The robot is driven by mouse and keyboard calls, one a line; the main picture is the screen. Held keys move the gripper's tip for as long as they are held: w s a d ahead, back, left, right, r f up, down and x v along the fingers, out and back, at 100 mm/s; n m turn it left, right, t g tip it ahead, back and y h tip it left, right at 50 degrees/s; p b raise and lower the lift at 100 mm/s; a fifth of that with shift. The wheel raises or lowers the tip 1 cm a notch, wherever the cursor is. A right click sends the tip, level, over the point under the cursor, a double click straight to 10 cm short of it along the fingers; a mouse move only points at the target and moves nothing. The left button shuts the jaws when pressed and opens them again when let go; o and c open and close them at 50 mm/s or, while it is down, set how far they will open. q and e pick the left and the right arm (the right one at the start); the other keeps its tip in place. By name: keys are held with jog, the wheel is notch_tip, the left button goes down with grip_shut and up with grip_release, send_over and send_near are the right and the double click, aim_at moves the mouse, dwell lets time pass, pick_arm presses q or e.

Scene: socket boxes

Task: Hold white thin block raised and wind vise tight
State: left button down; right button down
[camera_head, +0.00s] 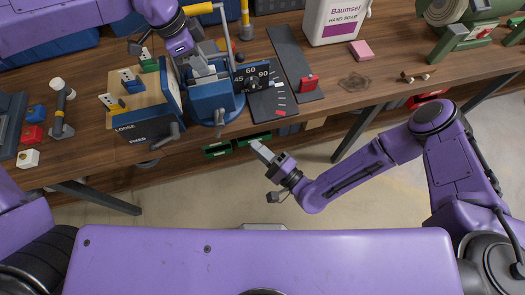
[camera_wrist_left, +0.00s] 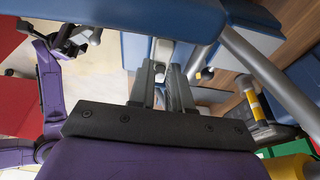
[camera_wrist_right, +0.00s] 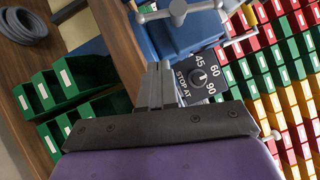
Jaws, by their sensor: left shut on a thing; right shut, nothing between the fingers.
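The blue vise (camera_head: 212,100) stands at the table's front edge, with its grey handle (camera_head: 219,121) at its front. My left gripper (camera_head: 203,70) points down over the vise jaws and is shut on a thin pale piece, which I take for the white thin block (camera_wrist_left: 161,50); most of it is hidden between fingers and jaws. My right gripper (camera_head: 260,150) is shut and empty, in front of the table edge, lower right of the vise and apart from the handle. The right wrist view shows the vise (camera_wrist_right: 180,35) and handle (camera_wrist_right: 178,9) beyond its fingers.
A dial marked 45, 60, 90 (camera_head: 254,78) stands right of the vise, beside a dark scale plate (camera_head: 268,102). A red block (camera_head: 309,83) and a soap bottle (camera_head: 335,20) are further right. Green bins (camera_head: 217,150) hang below the edge.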

aim_at(218, 120)
jog(key=w+a, duration=0.1)
jog(key=a, duration=0.1)
jog(key=w+a+r, duration=0.1)
jog(key=a, duration=0.2)
jog(key=w+a, duration=0.1)
jog(key=a, duration=0.1)
jog(key=shift+a+r, duration=0.4)
jog(key=shift+a+f+m+t, duration=0.2)
jog(key=shift+m+t, duration=0.2)
jog(key=shift+m, duration=0.2)
jog(key=shift+s+a+r+m+t+h, duration=0.4)
jog(key=shift+a+m+t, duration=0.65)
jog(key=shift+m, duration=1.2)
jog(key=shift+s+a+r+m+t+h, duration=0.15)
jog(key=shift+a+m+t+h, duration=0.5)
jog(key=shift+m+t, duration=1.2)
jog(key=shift+s+a+r+m+t+h, duration=0.35)
jog(key=shift+a+m+t, duration=0.55)
jog(key=shift+m, duration=1.7)
